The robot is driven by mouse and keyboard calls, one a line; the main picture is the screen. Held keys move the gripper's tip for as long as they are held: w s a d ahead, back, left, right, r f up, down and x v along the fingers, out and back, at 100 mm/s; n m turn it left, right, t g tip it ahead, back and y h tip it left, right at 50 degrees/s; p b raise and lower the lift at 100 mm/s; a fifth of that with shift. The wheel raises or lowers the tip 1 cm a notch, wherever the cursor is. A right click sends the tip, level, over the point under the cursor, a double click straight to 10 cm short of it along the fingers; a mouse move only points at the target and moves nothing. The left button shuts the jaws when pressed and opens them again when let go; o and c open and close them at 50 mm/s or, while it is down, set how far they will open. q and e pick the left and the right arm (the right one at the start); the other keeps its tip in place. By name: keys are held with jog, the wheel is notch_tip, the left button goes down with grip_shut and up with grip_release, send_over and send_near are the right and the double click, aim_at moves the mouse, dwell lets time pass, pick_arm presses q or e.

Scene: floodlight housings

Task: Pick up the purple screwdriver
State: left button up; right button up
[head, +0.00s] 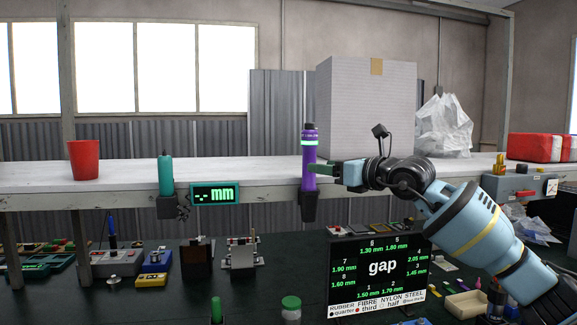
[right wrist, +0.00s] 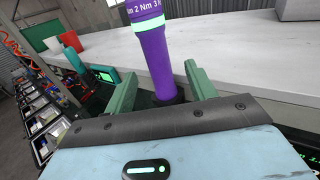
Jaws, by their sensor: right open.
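The purple screwdriver (head: 309,172) stands upright in a dark holder (head: 308,206) at the front edge of the white shelf. A light green band rings its upper part. My right gripper (head: 318,169) comes in from the right at the height of its lower body. In the right wrist view the purple screwdriver (right wrist: 152,50) rises between the two green fingers of my right gripper (right wrist: 158,85), which are open on either side of it. Whether a finger touches it I cannot tell. My left gripper is not in view.
A teal screwdriver (head: 166,175) stands in another holder to the left, beside a "mm" display (head: 214,194). A red cup (head: 84,160) and a large grey box (head: 366,110) stand on the shelf. A "gap" screen (head: 380,268) stands below, among several fixtures on the dark bench.

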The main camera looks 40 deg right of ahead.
aim_at(305, 161)
jog(key=shift+w+r+p, duration=0.25)
jog(key=shift+r+p, duration=0.15)
jog(key=shift+p, duration=0.05)
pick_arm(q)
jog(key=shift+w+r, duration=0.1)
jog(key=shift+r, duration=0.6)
pick_arm(e)
jog(key=shift+w+a+f, duration=0.1)
jog(key=shift+w+f, duration=0.1)
jog(key=shift+w, duration=0.55)
jog(key=w, duration=0.1)
jog(key=w+p, duration=0.2)
jog(key=w, duration=0.1)
jog(key=shift+a+r, duration=0.3)
jog(key=shift+w+f, duration=0.1)
jog(key=shift+w, duration=0.45)
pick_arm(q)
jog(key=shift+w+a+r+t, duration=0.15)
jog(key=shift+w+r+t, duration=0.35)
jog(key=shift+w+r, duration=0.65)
pick_arm(e)
jog(key=shift+f, duration=0.1)
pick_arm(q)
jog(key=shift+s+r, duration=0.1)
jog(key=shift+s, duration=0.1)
pick_arm(e)
jog(key=shift+c, duration=0.3)
